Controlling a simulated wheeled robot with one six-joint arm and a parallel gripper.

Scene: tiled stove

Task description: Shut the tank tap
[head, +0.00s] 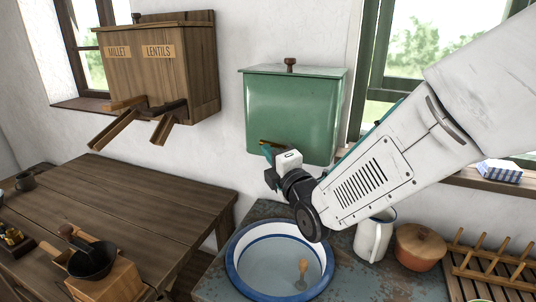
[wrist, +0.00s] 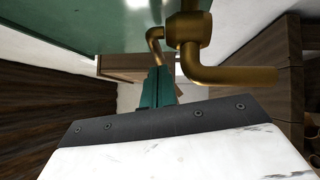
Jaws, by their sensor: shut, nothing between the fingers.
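The green tank (head: 292,112) with a lidded top hangs on the white wall in the head view; its underside (wrist: 70,25) fills the top left of the wrist view. The brass tap (wrist: 188,32) shows large in the wrist view, with one straight arm pointing right and a thinner bent piece on its left. My gripper (wrist: 157,88) has its green fingers shut and empty, close to the bent piece; I cannot tell whether they touch. In the head view my gripper (head: 267,152) is at the tank's lower left front and mostly hides the tap.
A blue-rimmed basin (head: 237,282) stands below the tank, with a white jug (head: 373,238), a lidded clay pot (head: 419,247) and a wooden rack (head: 490,268) to its right. A wooden table (head: 130,200) is at left, below the millet and lentils dispenser (head: 160,75).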

